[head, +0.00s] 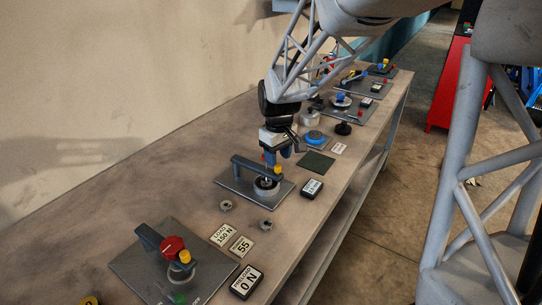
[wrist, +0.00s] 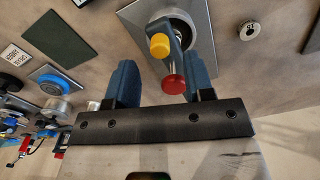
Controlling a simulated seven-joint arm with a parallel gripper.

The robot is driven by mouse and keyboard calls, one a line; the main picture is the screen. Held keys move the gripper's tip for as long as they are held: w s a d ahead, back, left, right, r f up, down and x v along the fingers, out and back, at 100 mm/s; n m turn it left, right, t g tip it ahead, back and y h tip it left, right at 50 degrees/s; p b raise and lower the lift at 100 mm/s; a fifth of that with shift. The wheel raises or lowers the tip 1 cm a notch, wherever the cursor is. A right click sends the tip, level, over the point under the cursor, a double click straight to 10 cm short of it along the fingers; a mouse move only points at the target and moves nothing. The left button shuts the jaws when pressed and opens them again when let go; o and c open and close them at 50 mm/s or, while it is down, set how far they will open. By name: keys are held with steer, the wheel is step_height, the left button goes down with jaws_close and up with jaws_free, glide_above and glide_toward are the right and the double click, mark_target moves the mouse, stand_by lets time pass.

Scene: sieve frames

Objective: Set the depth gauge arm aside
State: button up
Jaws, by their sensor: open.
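The depth gauge arm is a dark grey bar (head: 252,167) above a grey plate (head: 234,185), reaching over a round pale ring (head: 266,187). A yellow knob (head: 278,171) sits near its free end. In the wrist view the yellow knob (wrist: 160,46) and a red knob (wrist: 173,85) show on the arm. My gripper (head: 279,156) is just above that end, pointing down. In the wrist view my gripper (wrist: 162,80) is open, its blue fingers either side of the red knob with gaps showing; whether the knob is at fingertip depth I cannot tell.
A similar plate with a red knob (head: 172,245) stands nearer the front. Two small nuts (head: 226,205) and label tiles (head: 222,235) lie between. A dark green pad (head: 315,162) and blue disc (head: 315,137) lie beyond. Bare bench (head: 150,195) runs along the wall.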

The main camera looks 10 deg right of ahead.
mark_target(278, 166)
steer(key=shift+f, duration=1.8)
steer(key=shift+c, duration=0.5)
jaws_close()
